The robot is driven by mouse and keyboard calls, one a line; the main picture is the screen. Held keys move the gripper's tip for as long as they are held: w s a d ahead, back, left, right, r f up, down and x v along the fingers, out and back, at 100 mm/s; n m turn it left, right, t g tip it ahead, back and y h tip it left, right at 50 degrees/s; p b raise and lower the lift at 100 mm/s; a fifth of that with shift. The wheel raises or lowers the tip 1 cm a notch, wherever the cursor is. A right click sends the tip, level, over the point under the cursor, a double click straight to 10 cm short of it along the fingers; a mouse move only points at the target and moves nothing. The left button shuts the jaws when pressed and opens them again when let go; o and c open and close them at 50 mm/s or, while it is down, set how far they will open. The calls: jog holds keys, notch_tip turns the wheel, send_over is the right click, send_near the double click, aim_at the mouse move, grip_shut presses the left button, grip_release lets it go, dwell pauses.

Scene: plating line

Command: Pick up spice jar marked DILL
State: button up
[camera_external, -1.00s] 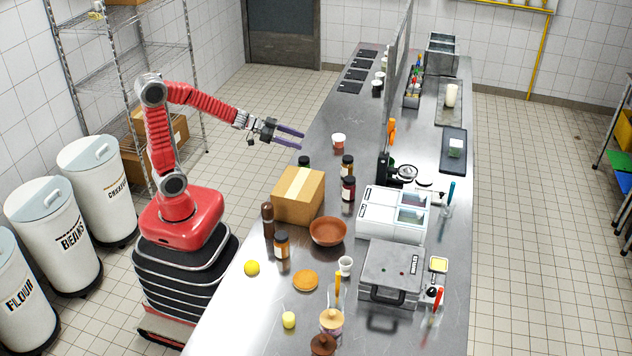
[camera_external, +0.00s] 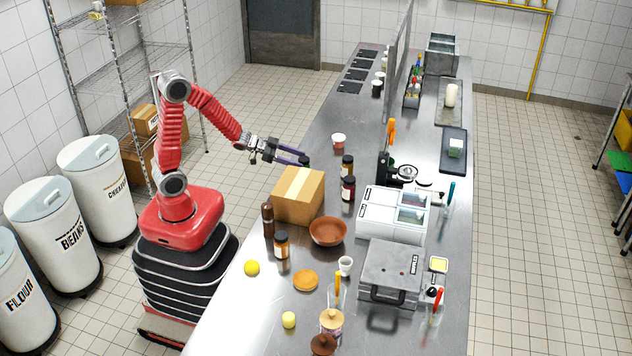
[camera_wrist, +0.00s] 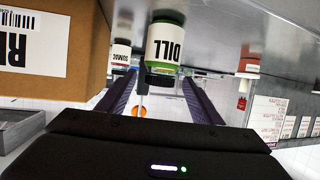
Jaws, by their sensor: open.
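The DILL jar (camera_wrist: 165,45) has a white label, green showing above and below it, and a dark lid. It appears upside down in the wrist view, framed between my two purple fingers. My gripper (camera_external: 302,157) is open and empty at the table's left edge, just behind the cardboard box. In the external view the dark top of a jar (camera_external: 305,160) shows at the fingertips; its label is hidden there. I cannot tell whether the fingertips reach around the jar.
The cardboard box (camera_external: 297,196) stands close in front of my gripper and fills the left of the wrist view (camera_wrist: 45,60). A SUMAC jar (camera_wrist: 121,52) stands near the DILL jar. Two dark-lidded jars (camera_external: 347,167) (camera_external: 348,190) stand right of the box.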

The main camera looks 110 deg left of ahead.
aim_at(309, 163)
jog(key=shift+x, duration=1.15)
jog(key=shift+x, duration=2.5)
jog(key=shift+c, duration=0.7)
jog(key=c, duration=1.2)
jog(key=shift+o, duration=0.2)
notch_tip(309, 163, up, 10)
